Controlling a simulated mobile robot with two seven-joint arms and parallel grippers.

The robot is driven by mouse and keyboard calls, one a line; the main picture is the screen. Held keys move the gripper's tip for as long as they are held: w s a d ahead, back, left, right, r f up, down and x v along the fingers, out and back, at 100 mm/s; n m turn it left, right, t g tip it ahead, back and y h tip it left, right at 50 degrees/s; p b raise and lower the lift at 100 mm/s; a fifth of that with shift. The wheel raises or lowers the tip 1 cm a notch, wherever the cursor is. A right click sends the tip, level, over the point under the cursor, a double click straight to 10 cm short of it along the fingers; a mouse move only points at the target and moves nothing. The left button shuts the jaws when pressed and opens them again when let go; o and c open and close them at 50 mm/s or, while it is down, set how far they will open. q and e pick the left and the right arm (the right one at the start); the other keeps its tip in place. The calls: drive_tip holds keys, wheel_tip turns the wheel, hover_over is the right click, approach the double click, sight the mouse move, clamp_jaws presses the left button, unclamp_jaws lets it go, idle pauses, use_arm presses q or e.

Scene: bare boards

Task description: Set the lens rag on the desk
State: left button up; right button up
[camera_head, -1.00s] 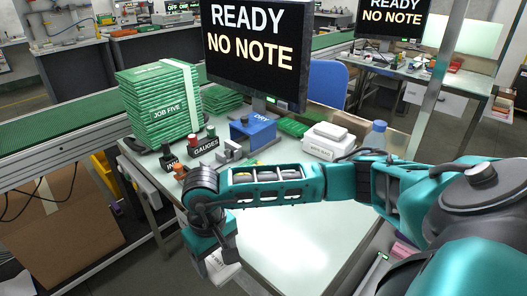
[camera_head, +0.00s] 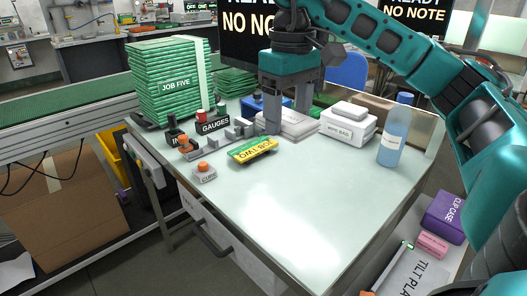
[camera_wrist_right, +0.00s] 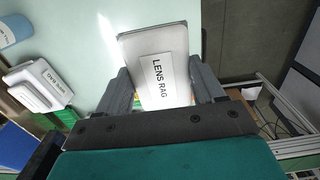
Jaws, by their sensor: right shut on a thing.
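The lens rag (camera_wrist_right: 158,68) is a flat, pale packet with a raised, labelled top in the right wrist view. It lies between the two grey fingers of my right gripper (camera_head: 293,122), which is shut on it. In the head view, the pale lens rag (camera_head: 299,126) shows between and behind the fingers, low over the far middle of the desk (camera_head: 290,210). I cannot tell whether it touches the desk. My left gripper is not in view.
The desk's near part is clear.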

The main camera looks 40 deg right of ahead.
drive_tip(key=b, duration=0.5)
hover_over(283, 210)
wheel_tip(283, 210, down, 8)
wheel_tip(283, 210, down, 7)
drive_tip(key=shift+s+r+b, duration=0.1)
drive_tip(key=shift+b, duration=0.65)
wheel_tip(283, 210, down, 4)
drive_tip(key=shift+f+b, duration=0.25)
drive_tip(key=shift+b, duration=0.35)
drive_tip(key=shift+f, duration=0.25)
drive_tip(key=shift+a, duration=0.1)
drive_tip(key=shift+f, duration=0.15)
drive_tip(key=o, duration=0.8)
drive_tip(key=shift+c, duration=0.2)
drive_tip(key=o, duration=0.3)
